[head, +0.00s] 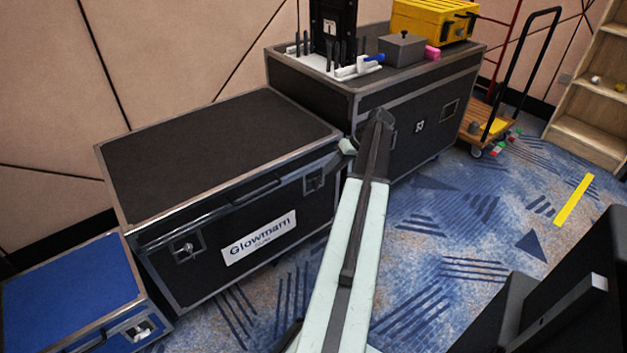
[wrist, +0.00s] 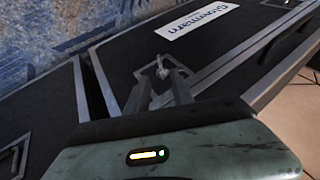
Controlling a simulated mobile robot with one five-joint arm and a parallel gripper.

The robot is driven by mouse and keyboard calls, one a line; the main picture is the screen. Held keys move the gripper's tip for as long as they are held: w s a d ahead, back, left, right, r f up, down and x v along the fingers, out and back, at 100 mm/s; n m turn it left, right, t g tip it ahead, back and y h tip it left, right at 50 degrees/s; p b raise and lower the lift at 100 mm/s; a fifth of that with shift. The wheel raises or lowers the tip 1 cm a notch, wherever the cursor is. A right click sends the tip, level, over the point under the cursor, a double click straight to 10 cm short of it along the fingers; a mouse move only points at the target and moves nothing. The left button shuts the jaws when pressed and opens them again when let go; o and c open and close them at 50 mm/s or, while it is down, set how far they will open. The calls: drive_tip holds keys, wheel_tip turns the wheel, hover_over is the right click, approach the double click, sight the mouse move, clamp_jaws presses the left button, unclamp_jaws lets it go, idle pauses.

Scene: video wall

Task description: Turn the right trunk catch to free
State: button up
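The black trunk (head: 220,160) with metal edges stands against the wall, its lid closed and a white "Glowmarn" label on its front. The right trunk catch (head: 314,181) is at the right end of the front; it also shows in the wrist view (wrist: 163,69) as a small metal piece in a recessed plate. The left catch (head: 187,247) is at the other end. My gripper (wrist: 160,78) is open, its two fingers apart and pointing at the right catch. The catch shows between the fingertips; whether they touch it I cannot tell. In the head view my arm mostly hides the fingers.
A larger black case (head: 420,125) stands close to the trunk's right, with a grey box (head: 402,49) and yellow case (head: 433,20) on top. A blue case (head: 70,290) is at the left. A hand cart (head: 490,115) stands behind. Carpet in front is mostly free.

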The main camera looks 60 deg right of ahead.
sight(320, 179)
drive_tip(key=b+x, duration=0.6)
drive_tip(key=x, duration=0.2)
drive_tip(key=shift+f, duration=0.1)
